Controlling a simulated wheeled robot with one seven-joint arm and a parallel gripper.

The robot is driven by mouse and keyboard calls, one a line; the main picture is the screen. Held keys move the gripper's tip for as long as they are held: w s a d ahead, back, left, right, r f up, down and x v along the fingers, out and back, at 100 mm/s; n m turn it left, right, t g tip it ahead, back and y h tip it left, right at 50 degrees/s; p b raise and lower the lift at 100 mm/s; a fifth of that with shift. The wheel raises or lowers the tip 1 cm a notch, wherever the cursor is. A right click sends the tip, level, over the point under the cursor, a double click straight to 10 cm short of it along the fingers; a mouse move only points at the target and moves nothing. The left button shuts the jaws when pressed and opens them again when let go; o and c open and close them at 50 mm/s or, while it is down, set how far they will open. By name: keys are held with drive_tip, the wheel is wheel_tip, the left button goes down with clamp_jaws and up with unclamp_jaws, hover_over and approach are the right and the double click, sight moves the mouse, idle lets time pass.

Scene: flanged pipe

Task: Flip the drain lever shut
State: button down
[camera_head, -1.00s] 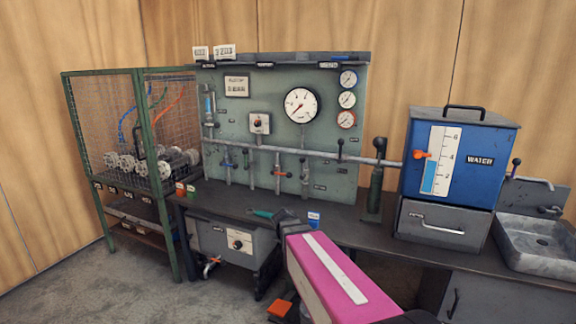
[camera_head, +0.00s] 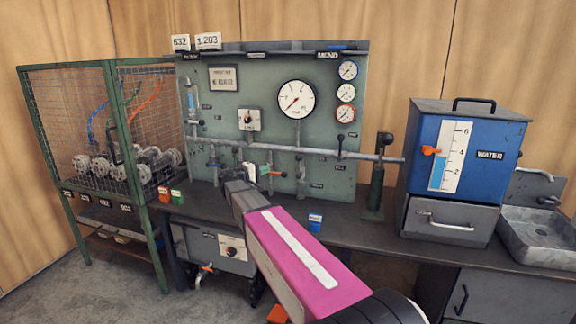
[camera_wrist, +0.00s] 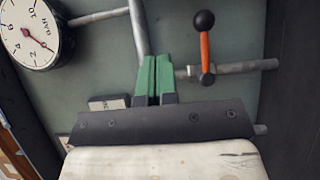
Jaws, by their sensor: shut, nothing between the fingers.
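An orange lever with a black ball knob (camera_wrist: 205,48) fits the drain lever, though I read no label for it. In the wrist view it stands crosswise to its short grey pipe (camera_wrist: 240,68). In the head view its orange handle (camera_head: 274,173) shows low on the green panel, just right of my fingertips, lying about level. My gripper (camera_wrist: 154,72) has green fingers pressed together with nothing between them. They point at the panel left of the lever in the wrist view, with a gap to it. In the head view my gripper (camera_head: 263,170) partly hides the panel's lower pipes.
A long grey pipe (camera_head: 320,151) crosses the panel (camera_head: 232,105), with other small valves along it. A large round gauge (camera_head: 296,99) sits above. A blue water tank (camera_head: 480,145) and a sink stand right; a mesh cage (camera_head: 75,110) stands left. The bench holds small coloured blocks.

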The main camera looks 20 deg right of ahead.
sight(299, 166)
drive_tip(key=shift+d, duration=0.15)
drive_tip(key=s+d+x, duration=0.1)
drive_tip(key=s+x, duration=0.1)
drive_tip(key=x, duration=1)
drive_tip(key=shift+s+d, duration=0.2)
drive_tip(key=shift+d, duration=0.1)
